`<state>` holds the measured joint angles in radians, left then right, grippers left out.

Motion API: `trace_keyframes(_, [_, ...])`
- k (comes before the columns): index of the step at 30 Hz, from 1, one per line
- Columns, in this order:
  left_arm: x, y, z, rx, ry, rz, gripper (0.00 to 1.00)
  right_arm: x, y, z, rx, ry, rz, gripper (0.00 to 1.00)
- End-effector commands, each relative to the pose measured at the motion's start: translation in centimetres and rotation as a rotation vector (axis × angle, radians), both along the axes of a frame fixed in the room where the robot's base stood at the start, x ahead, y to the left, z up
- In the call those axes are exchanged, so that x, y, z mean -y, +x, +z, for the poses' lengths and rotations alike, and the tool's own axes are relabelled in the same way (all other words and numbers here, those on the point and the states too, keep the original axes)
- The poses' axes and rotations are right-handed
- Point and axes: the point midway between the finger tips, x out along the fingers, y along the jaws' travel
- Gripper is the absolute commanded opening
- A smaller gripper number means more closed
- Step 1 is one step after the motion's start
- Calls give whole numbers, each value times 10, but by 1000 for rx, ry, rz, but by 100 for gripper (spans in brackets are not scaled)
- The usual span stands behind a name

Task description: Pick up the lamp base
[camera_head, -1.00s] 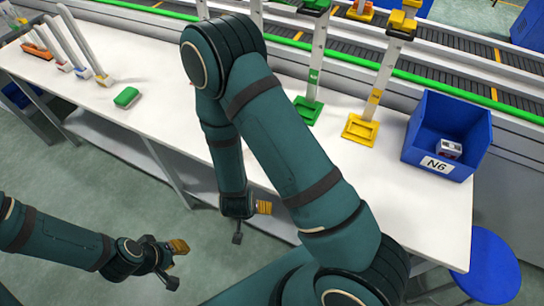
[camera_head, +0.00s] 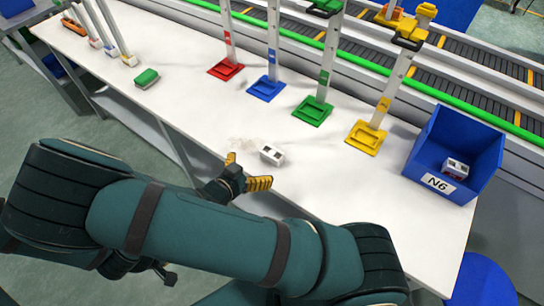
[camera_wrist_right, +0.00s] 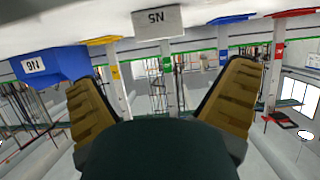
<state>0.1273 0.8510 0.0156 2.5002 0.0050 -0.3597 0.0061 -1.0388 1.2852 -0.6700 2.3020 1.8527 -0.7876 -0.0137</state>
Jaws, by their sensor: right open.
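The lamp base, a small white block with dark openings (camera_head: 271,155), sits on the white table near its front edge. My right gripper (camera_head: 246,171) is open and empty just in front of it, with its yellow fingers spread. In the right wrist view the picture is upside down; a pale grey block with dark lettering (camera_wrist_right: 158,22), apparently the lamp base, shows at the top, ahead of the gap between the fingers. A similar small block (camera_head: 455,168) lies in the blue bin. My left gripper (camera_head: 165,275) is mostly hidden behind my right arm.
The blue bin labelled N6 (camera_head: 437,140) stands at the table's right end. Red (camera_head: 225,70), blue (camera_head: 266,88), green (camera_head: 312,110) and yellow (camera_head: 366,137) stand bases line the back. A green-topped block (camera_head: 146,77) lies to the left. The conveyor (camera_head: 440,75) runs behind.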

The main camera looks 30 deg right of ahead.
Motion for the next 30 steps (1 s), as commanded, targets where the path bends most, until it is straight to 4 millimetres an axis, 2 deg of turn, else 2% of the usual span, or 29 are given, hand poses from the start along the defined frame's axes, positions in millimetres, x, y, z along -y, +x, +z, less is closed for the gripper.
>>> trace_keyframes(3, [0,-2,-7,-4,0,-3,34,21,8,-11,-2,-3,-2,100])
trace_keyframes(7, [1,-3,-10,-8,-2,-5,34,38,15,-19,-2,-2,-1,100])
trace_keyframes(14, [1,-4,-13,-10,-2,-7,34,51,21,-24,-3,0,1,100])
trace_keyframes(24, [1,-8,-24,-18,-4,-14,34,88,36,-41,-4,0,-1,100])
trace_keyframes(30, [2,-9,-25,-19,-4,-15,34,92,38,-42,-2,1,1,100])
